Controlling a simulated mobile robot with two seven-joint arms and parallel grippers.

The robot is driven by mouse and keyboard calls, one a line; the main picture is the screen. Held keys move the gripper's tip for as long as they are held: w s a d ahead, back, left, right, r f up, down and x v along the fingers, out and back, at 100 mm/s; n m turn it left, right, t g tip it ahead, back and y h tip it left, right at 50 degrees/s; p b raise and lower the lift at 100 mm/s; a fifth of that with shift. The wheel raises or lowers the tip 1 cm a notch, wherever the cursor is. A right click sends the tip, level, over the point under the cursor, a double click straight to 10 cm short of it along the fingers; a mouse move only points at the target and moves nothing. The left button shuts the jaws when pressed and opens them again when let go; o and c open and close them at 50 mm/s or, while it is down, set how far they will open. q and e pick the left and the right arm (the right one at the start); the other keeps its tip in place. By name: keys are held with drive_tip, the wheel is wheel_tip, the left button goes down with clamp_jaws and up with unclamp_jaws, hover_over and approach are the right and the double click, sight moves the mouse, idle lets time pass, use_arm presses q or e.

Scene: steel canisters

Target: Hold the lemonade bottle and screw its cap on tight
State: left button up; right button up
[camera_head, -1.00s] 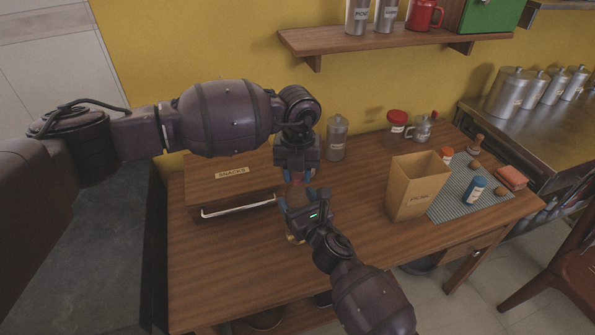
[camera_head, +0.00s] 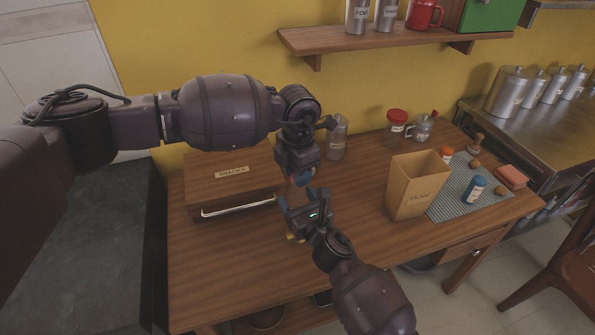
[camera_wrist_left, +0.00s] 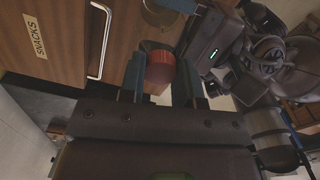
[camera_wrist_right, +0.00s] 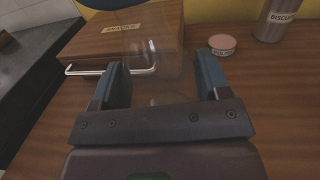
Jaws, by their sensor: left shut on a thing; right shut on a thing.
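The lemonade bottle (camera_wrist_right: 158,75) is clear and shows faintly between the fingers of my right gripper (camera_wrist_right: 160,85), which is shut on it. In the head view, my right gripper (camera_head: 305,200) hides most of the bottle, and a yellowish bit of it (camera_head: 293,238) shows below. The red cap (camera_wrist_left: 160,67) is between the blue fingers of my left gripper (camera_wrist_left: 160,78), which is shut on it. My left gripper (camera_head: 302,177) is just above the right one. Whether the cap sits fully down on the bottle neck cannot be told.
A wooden snacks box (camera_head: 230,180) stands close at left. A canister (camera_head: 338,138), a red-lidded jar (camera_head: 397,125) and a paper bag (camera_head: 416,185) stand behind and right. A pink tin (camera_wrist_right: 222,43) lies nearby. The front right of the table (camera_head: 400,250) is clear.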

use_arm(q)
drive_tip(key=m, duration=0.7)
drive_tip(key=shift+m, duration=0.4)
drive_tip(key=o, duration=1)
drive_tip(key=shift+r, duration=2.25)
